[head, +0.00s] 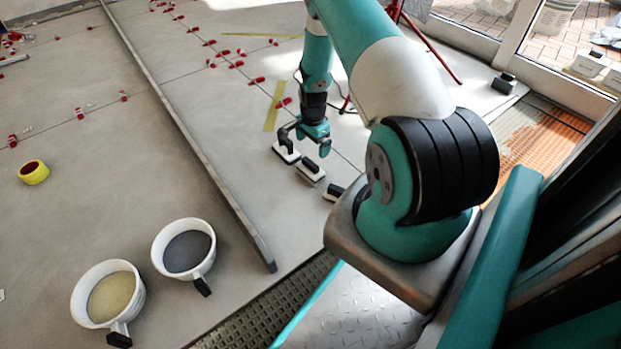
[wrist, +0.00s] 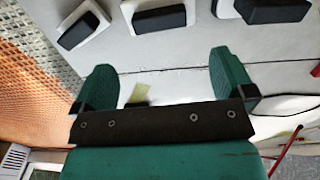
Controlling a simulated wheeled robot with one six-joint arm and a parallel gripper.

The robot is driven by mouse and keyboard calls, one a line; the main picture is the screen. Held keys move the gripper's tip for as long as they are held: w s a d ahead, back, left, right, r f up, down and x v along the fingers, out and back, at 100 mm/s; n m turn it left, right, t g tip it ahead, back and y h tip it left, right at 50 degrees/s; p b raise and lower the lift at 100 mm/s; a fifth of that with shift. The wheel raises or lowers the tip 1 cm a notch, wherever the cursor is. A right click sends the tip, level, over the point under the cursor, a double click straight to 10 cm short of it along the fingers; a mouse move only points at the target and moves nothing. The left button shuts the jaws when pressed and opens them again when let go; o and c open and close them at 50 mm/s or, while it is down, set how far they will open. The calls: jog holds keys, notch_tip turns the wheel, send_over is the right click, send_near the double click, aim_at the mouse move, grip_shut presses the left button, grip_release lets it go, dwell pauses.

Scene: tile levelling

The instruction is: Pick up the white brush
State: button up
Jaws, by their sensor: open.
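Three white blocks with black handles stand in a row on the grey floor by my gripper; I cannot tell which is the white brush. In the head view they are the far block (head: 287,153), the middle block (head: 311,171) and the near block (head: 333,191), partly hidden by my arm. The wrist view shows three such blocks along its top edge: left (wrist: 84,22), middle (wrist: 158,13) and right (wrist: 268,10), all cut off or close to the edge. My gripper (head: 305,143) is open and empty above the floor, close to the far block; its fingers (wrist: 165,76) are wide apart.
Two white buckets, one with beige powder (head: 107,298) and one with grey (head: 186,249), stand at the lower left. A long metal bar (head: 190,140) crosses the floor. Red clips (head: 237,64) line the tile joints.

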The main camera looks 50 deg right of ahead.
aim_at(311, 163)
notch_tip(311, 163, down, 4)
jog(key=shift+r+b, duration=0.15)
jog(key=shift+b, duration=0.5)
jog(key=f+b, duration=0.3)
jog(key=a+f+b, duration=0.1)
jog(key=f, duration=0.1)
jog(key=shift+w+f+b, duration=0.1)
jog(key=shift+f+b, duration=0.05)
jog(key=shift+b, duration=0.15)
jog(key=c, duration=1.1)
jog(key=shift+o, duration=0.2)
